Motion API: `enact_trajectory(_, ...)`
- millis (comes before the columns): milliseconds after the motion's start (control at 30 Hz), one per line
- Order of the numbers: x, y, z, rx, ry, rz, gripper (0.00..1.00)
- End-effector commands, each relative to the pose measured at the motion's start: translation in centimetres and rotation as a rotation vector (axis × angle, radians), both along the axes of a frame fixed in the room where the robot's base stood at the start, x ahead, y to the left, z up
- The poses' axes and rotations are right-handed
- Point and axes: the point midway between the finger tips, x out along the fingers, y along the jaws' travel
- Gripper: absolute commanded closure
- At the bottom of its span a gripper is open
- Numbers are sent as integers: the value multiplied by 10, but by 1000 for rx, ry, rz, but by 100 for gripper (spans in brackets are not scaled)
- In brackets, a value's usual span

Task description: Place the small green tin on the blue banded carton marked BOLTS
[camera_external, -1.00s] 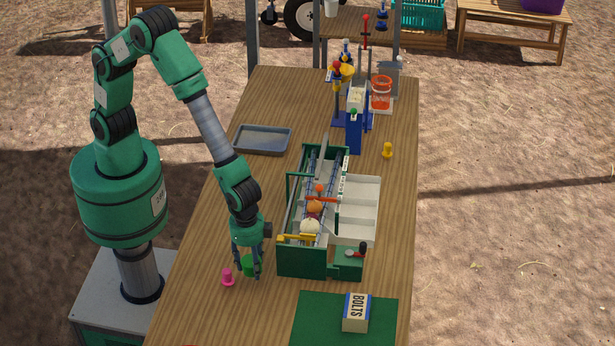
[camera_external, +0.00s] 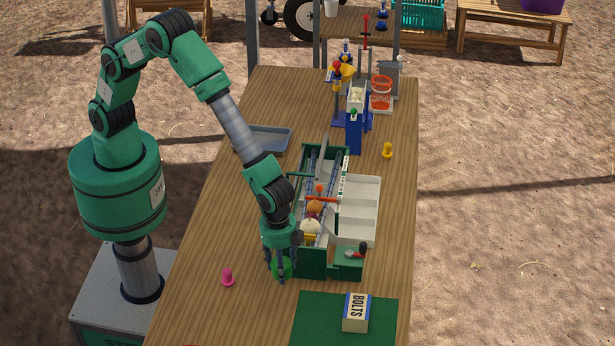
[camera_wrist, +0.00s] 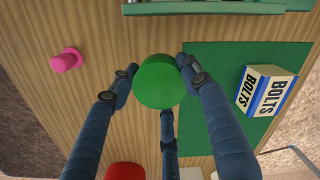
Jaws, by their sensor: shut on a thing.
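The small green tin (camera_external: 281,268) is held in my gripper (camera_external: 281,272), in front of the near left corner of the green machine. In the wrist view the tin (camera_wrist: 160,82) sits between the fingers of my gripper (camera_wrist: 158,90), which are shut on it. The blue banded carton marked BOLTS (camera_external: 356,312) stands on a green mat (camera_external: 318,318) at the near right of the table. In the wrist view the carton (camera_wrist: 266,90) lies to the right of the tin, clearly apart from it. My fingers hide part of the tin in the external view.
A green machine (camera_external: 312,262) with pale trays stands just behind and right of my gripper. A pink peg (camera_external: 227,278) stands to its left. A grey tray (camera_external: 268,140) and a yellow peg (camera_external: 387,150) are farther back. The mat is bare left of the carton.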

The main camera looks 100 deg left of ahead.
Motion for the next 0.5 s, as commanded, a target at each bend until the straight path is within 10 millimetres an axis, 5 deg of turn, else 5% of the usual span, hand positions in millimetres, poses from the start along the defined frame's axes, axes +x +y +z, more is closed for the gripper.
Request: enact_trajectory(500,98,-26,37,16,15,-422,82)
